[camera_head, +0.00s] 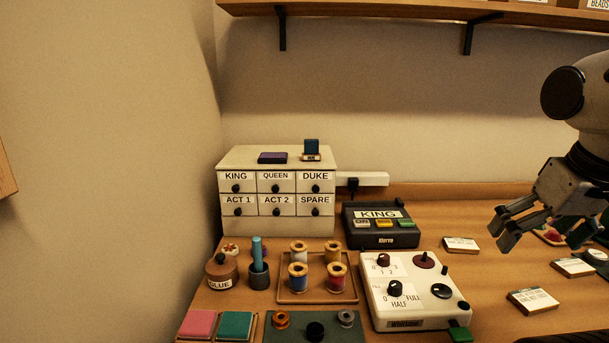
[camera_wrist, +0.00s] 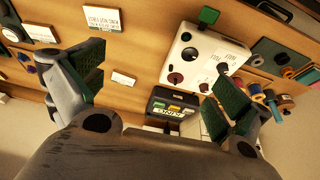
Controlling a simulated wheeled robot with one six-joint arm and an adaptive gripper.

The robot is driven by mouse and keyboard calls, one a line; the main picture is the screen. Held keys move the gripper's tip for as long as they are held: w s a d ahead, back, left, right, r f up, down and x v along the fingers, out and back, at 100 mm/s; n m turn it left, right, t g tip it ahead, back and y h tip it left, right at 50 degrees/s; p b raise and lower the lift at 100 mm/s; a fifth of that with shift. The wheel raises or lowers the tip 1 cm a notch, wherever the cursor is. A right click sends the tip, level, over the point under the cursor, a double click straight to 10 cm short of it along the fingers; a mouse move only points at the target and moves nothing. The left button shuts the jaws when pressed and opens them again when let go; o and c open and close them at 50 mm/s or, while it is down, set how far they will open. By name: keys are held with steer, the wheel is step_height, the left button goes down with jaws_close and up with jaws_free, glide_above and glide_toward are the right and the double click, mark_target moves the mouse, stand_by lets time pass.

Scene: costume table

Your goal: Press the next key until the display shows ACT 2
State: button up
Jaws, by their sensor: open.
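A dark box (camera_head: 351,231) with a display (camera_head: 378,214) stands at the back of the table, right of the drawer cabinet. The display reads KING. Below it sits a row of three keys: a grey one (camera_head: 361,223), a yellow one (camera_head: 383,223) and a green one (camera_head: 404,222). Their labels are too small to read surely. My gripper (camera_head: 502,231) is open and empty, above the table to the right of the box. In the wrist view the box (camera_wrist: 157,103) appears upside down between the open fingers, some way off.
A white control box (camera_head: 420,318) with knobs stands in front of the dark box. A drawer cabinet (camera_head: 276,184) is at its left, with a spool tray (camera_head: 318,296) in front. Several cards, one nearest the box (camera_head: 461,244), lie on the right. A shelf (camera_head: 400,13) hangs above.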

steer(key=shift+r, duration=0.15)
jaws_close()
stand_by(0.4)
stand_by(1.2)
